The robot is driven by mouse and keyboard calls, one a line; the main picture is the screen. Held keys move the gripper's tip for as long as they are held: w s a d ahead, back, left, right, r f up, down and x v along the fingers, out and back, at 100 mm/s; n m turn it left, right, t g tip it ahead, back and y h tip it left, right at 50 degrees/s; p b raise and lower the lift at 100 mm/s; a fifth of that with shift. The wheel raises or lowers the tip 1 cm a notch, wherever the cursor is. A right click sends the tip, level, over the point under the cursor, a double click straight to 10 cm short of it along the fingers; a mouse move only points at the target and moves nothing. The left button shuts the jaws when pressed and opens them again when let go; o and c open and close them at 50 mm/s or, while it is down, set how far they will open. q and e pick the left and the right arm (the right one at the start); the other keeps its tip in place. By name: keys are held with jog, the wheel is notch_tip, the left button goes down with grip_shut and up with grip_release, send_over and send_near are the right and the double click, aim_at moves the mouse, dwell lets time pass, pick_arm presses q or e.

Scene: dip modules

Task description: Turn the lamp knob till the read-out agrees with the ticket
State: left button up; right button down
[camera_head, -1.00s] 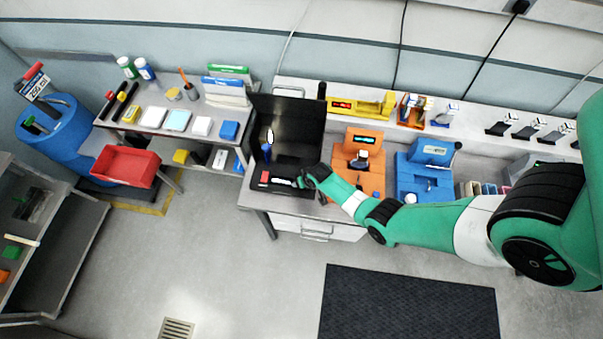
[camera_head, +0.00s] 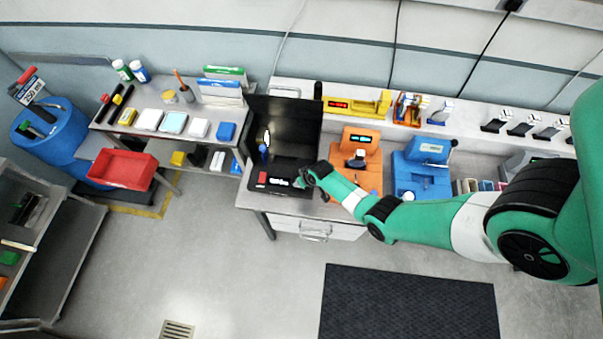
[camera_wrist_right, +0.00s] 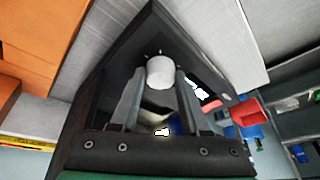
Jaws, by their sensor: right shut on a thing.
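The black lamp booth (camera_head: 286,114) stands on the bench, open towards me, with a bright lamp spot (camera_head: 267,137) inside. A red item and a white item (camera_head: 280,181) show at its front edge; no figures are legible there. My right gripper (camera_head: 300,182) is at the booth's front right corner. In the right wrist view a white round knob (camera_wrist_right: 160,70) sits between the fingertips of my right gripper (camera_wrist_right: 158,82), which is shut on it. Small marks ring the knob on the dark panel. I cannot identify the ticket. My left gripper is not in view.
An orange device (camera_head: 361,142) with a green display and a blue device (camera_head: 426,150) stand right of the booth, close to my right arm. A yellow device (camera_head: 365,106) is on the shelf behind. A red bin (camera_head: 122,169) is at the left.

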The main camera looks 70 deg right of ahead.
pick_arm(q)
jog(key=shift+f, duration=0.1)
pick_arm(e)
jog(key=shift+n, duration=0.8)
jog(key=shift+c, duration=1.9)
grip_release()
